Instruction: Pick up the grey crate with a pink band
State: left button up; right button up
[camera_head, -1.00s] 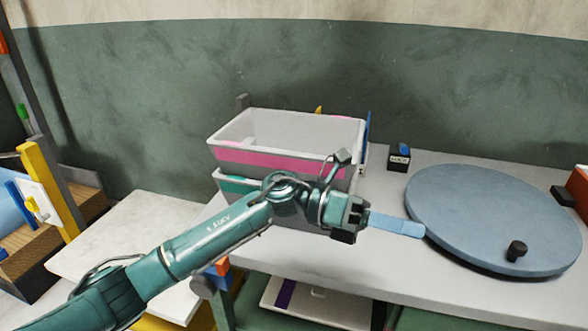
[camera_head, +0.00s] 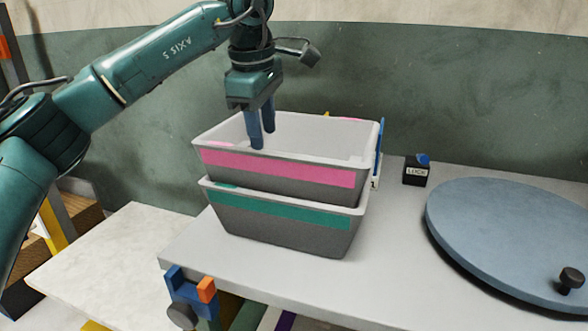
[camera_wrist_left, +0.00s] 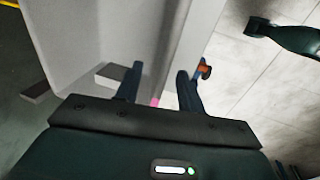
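The grey crate with a pink band (camera_head: 320,137) sits on top of another grey crate with a teal band (camera_head: 295,232), on the table. Its open top faces up and its pink band runs along the near side. My left gripper (camera_head: 262,139) points down over the crate's near part, fingertips near the near rim. Its fingers are apart. In the left wrist view the gripper (camera_wrist_left: 158,80) also shows open, with a pale wall and a bit of pink seen between the fingers. I cannot tell if the fingers touch the crate. My right gripper is not seen.
A round blue-grey disc (camera_head: 510,235) with a black knob lies on the table (camera_head: 400,275) at right. A blue and orange clamp (camera_head: 190,295) is at the table's near edge. A lower pale surface (camera_head: 110,260) is at left.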

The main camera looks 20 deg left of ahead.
aim_at(271, 188)
pick_arm(q)
jog(key=f, duration=0.3)
jog(key=shift+w+f, duration=0.35)
jog(key=shift+w+d+f+b, duration=0.1)
jog(key=shift+f+b, duration=0.1)
jog(key=shift+f, duration=0.7)
jog(key=shift+d+f+b, duration=0.15)
jog(key=shift+f, duration=0.75)
jog(key=shift+w+d+f+b, duration=0.1)
jog(key=shift+f+b, duration=0.1)
jog(key=shift+f, duration=0.7)
jog(key=shift+c, duration=0.2)
grip_shut()
